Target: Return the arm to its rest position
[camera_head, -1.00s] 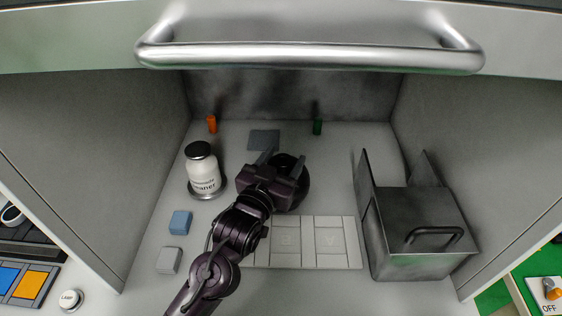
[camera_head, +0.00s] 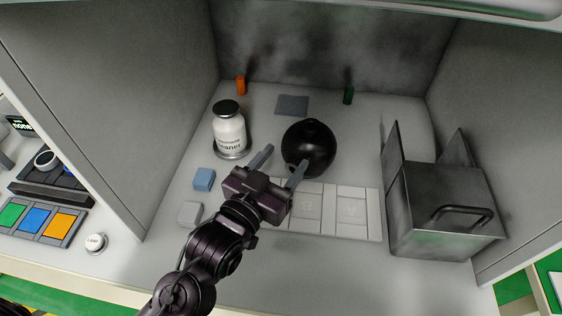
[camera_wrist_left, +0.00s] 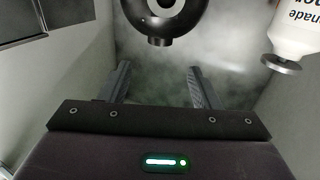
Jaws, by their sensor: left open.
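My left arm (camera_head: 212,252) reaches in from the lower left over the cabinet floor. My left gripper (camera_head: 281,160) is open, with nothing between its two fingers. A round black object (camera_head: 311,146) stands just beyond the fingertips, near the right finger; whether they touch is hard to tell. In the left wrist view the open gripper (camera_wrist_left: 157,72) shows both fingers apart, with the black object (camera_wrist_left: 163,22) beyond them at the top. My right gripper is not in view.
A white bottle (camera_head: 229,132) stands left of the gripper. A blue block (camera_head: 204,179) and a pale block (camera_head: 190,213) lie below it. A metal box (camera_head: 447,210) with raised flaps stands right. A tiled panel (camera_head: 352,212) lies between. Side walls enclose the space.

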